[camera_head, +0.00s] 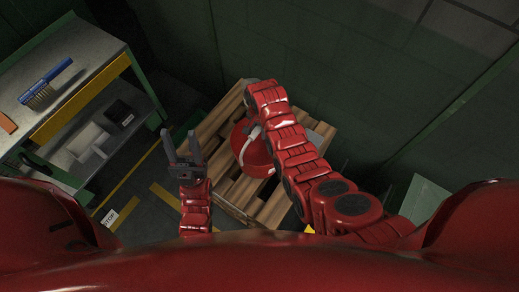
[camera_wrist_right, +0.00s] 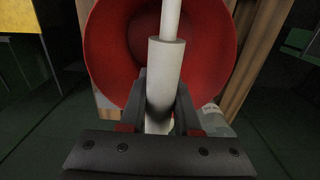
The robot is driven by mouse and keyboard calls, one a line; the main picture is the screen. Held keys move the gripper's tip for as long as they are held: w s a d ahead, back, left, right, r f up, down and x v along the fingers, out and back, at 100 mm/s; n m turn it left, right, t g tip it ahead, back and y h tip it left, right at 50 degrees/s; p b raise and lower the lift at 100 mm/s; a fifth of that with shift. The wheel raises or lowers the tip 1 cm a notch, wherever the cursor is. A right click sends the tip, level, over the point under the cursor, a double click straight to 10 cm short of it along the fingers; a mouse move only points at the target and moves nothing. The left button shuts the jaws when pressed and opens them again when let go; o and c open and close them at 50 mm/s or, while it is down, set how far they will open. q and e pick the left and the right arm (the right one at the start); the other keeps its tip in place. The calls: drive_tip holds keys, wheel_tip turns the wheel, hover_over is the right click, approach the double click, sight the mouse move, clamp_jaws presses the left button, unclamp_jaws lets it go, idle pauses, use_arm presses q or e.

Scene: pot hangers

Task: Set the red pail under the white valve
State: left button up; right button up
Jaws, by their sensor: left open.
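The red pail (camera_head: 253,160) is over the wooden pallet, partly hidden by my right arm. Its white handle (camera_head: 253,139) shows across it. In the right wrist view the pail's round mouth (camera_wrist_right: 112,50) faces the camera. The fingers of my right gripper (camera_wrist_right: 162,100) are on both sides of the handle's white grip (camera_wrist_right: 165,75) and appear closed on it. In the head view this gripper is hidden by its own arm. My left gripper (camera_head: 182,145) is open and empty, left of the pail. I cannot make out the white valve.
The wooden pallet (camera_head: 228,205) lies on the dark floor. At left, a workbench (camera_head: 85,45) bears a blue-handled brush (camera_head: 47,83), with black and white boxes on its lower shelf. A green wall (camera_head: 340,70) stands behind the pallet.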

clamp_jaws()
idle(1.0)
